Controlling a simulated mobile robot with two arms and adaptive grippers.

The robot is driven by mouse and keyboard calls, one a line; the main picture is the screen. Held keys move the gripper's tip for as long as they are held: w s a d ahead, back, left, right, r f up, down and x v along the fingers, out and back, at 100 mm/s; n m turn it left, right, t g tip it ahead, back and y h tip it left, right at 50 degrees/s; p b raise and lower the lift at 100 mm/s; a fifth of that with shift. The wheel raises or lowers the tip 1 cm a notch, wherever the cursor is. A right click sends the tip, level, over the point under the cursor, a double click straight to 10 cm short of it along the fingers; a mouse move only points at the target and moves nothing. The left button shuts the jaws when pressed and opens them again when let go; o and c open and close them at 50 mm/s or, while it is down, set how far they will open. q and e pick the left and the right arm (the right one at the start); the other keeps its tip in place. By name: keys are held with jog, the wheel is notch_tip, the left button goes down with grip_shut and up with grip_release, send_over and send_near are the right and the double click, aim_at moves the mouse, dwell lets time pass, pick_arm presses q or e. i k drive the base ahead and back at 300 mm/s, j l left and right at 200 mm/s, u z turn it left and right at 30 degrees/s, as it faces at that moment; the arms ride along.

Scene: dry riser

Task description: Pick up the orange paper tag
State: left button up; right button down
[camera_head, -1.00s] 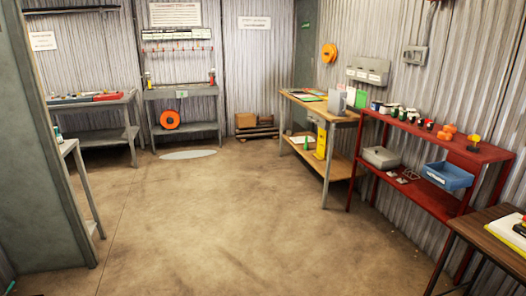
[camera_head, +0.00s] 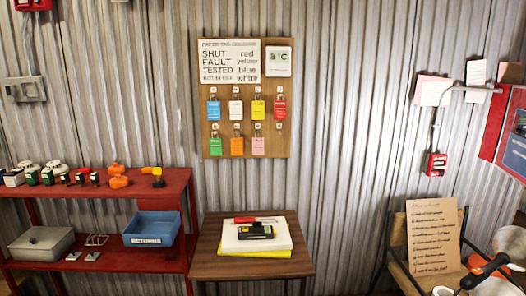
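The orange paper tag (camera_head: 237,146) hangs in the lower row of a wooden tag board (camera_head: 205,120) on the corrugated wall. A green tag (camera_head: 215,146) is on its left and a pink tag (camera_head: 258,145) on its right. The upper row holds a blue tag (camera_head: 214,110), a white tag (camera_head: 236,110), a yellow tag (camera_head: 258,109) and a red tag (camera_head: 280,109). A printed notice (camera_head: 229,62) and a small 8 °C card (camera_head: 278,61) are above them.
A small wooden table (camera_head: 210,262) below the board bears a yellow and black device on papers. A red shelf (camera_head: 110,190) with a blue bin (camera_head: 151,228) stands left. At right, a chair (camera_head: 395,240) holds a written card (camera_head: 433,236); a cup and black-handled item are nearby.

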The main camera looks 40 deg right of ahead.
aim_at(236, 143)
jog(key=i+l+z, duration=0.15)
jog(key=i+z, duration=0.25)
jog(key=i+l+z, duration=0.1)
jog(key=z, duration=0.25)
jog(key=i+z, duration=0.4)
